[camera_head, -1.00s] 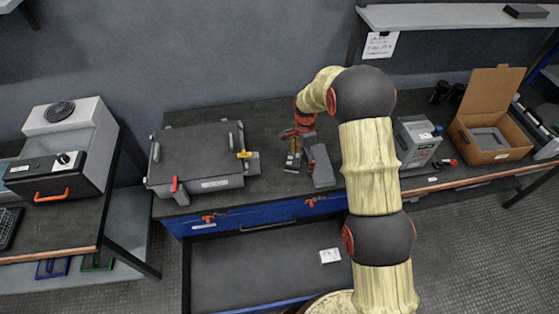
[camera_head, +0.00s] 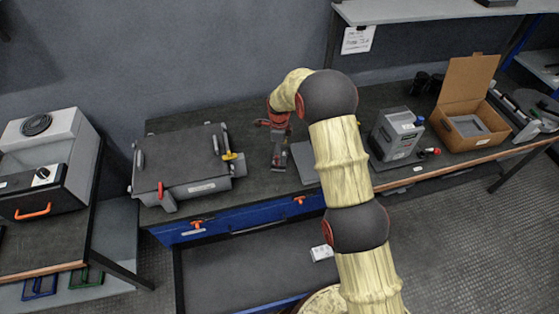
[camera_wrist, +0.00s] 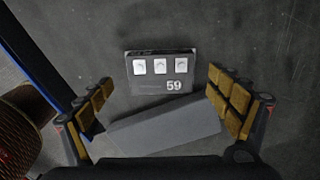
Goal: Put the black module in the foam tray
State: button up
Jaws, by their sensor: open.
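My gripper (camera_head: 279,158) is open and points down over the bench; it also shows in the wrist view (camera_wrist: 160,84), with its yellow-padded fingers spread apart. A dark module (camera_wrist: 160,74) with three white round parts and the number 59 lies between and just beyond the fingertips. It looks apart from both fingers. A plain grey block (camera_wrist: 165,125) is nearer the camera, between the fingers; I cannot tell if it is part of the module. A grey tray-like insert (camera_head: 470,125), perhaps the foam tray, sits in the open cardboard box (camera_head: 463,97) at right.
A large dark lidded case (camera_head: 180,155) stands left of my gripper. A flat grey piece (camera_head: 304,163) lies right of it, partly behind my arm. A grey device (camera_head: 396,135) stands between my arm and the cardboard box. An open blue drawer (camera_head: 245,214) is below the bench.

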jog(key=shift+f, duration=1.5)
jog(key=shift+c, duration=1.3)
jog(key=c, duration=1.2)
jog(key=shift+c, duration=1.1)
jog(key=shift+w+r, duration=0.1)
jog(key=shift+r, duration=0.05)
